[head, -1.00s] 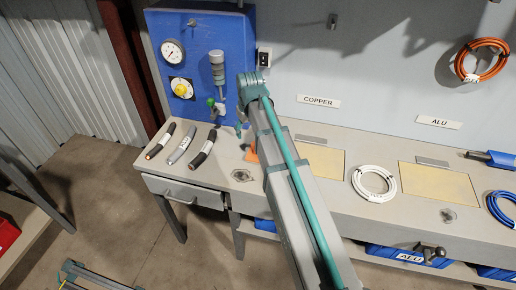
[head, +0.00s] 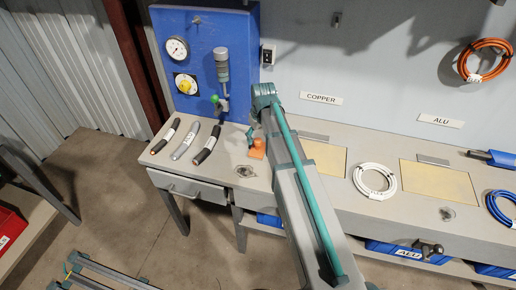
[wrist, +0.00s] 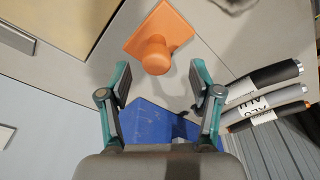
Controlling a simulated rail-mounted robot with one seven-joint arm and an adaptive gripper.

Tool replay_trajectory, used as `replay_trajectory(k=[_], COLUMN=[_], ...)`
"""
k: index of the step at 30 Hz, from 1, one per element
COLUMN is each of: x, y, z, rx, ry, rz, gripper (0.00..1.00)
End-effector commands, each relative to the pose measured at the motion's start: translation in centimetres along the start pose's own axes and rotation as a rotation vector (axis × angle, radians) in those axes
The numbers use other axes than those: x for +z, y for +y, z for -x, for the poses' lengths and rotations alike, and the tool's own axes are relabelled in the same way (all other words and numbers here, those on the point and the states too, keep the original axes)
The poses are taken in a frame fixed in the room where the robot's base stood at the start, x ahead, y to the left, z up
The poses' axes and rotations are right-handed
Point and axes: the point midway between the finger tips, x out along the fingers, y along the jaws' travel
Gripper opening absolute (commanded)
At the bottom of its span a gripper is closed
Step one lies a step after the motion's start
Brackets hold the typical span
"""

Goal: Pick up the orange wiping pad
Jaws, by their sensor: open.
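The orange wiping pad (wrist: 160,38) has a square flat base and a round knob. In the wrist view it lies at top middle on the grey bench, just beyond the fingertips. My gripper (wrist: 160,72) is open, with one finger on each side and nothing between them but a gap below the knob. In the head view the pad (head: 257,149) sits on the bench left of my arm, partly hidden by it. My gripper (head: 250,133) shows only in part there, close to the pad and mostly behind the arm.
Several cable pieces (head: 185,140) lie on the bench left of the pad. A blue panel (head: 205,60) with gauges and a valve stands behind. A white cable coil (head: 374,180) and yellowish plates (head: 437,185) are to the right. Bare bench surrounds the pad's front.

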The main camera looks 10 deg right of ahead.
Motion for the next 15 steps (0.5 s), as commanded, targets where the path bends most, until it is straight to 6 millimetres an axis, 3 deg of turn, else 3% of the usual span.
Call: replay_trajectory(k=[9,15], x=[-0.2,-0.2], y=[0.4,0.4], z=[-3.2,-4.0], rx=[0.0,0.0], ry=[-0.001,0.0], rz=[0.0,0.0], gripper=[0.64,0.64])
